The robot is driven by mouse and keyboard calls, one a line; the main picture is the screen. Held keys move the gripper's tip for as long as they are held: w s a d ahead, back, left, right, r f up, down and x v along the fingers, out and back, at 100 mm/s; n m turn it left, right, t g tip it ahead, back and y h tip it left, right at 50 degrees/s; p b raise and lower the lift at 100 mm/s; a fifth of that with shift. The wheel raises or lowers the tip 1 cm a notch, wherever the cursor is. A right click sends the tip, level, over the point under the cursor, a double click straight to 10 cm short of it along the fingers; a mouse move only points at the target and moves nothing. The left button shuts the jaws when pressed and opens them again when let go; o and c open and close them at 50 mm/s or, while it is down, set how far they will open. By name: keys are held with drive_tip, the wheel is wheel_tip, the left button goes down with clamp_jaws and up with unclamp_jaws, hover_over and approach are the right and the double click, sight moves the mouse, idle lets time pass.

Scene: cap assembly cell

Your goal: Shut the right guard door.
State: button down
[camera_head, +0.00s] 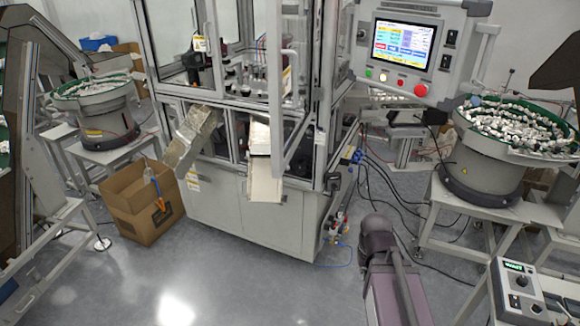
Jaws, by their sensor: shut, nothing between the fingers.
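The right guard door (274,100) is a tall grey frame with clear panels on the front of the machine cabinet. It stands open, swung out toward me and seen at a steep angle, with its hinge side by the right corner post. A pale vertical handle (289,76) and a yellow label are on it. The door's lower end hangs in front of the cabinet, right of the pale chute (262,165). My purple-brown arm rises from the bottom, right of the cabinet, well below and apart from the door. My gripper's fingers do not show.
A control panel with a screen (404,45) juts out right of the door. A feeder bowl (514,126) stands at right, another (92,88) at left. A cardboard box (143,202) sits on the floor left of the cabinet. Cables trail at right. The front floor (215,275) is clear.

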sight(285, 165)
drive_tip(key=shift+w, duration=0.1)
drive_tip(key=w+a+r+m+t+y+b, duration=0.1)
drive_tip(key=w+a+r+y, duration=0.2)
drive_tip(key=w+a+y, duration=0.3)
drive_tip(key=w+a+r+y, duration=0.2)
drive_tip(key=w+a+y, duration=0.15)
drive_tip(key=w, duration=0.45)
drive_tip(key=w+d+r+m+t+y, duration=0.1)
drive_tip(key=w+r+t+y, duration=0.1)
drive_tip(key=w+r+y, duration=0.6)
wheel_tip(285, 165, up, 4)
drive_tip(key=w, duration=0.2)
drive_tip(key=shift+w+t+b, duration=0.35)
drive_tip(key=shift+t+b, duration=0.05)
drive_tip(key=shift+a+f, duration=0.1)
drive_tip(key=x, duration=1.3)
drive_tip(key=shift+a, duration=0.4)
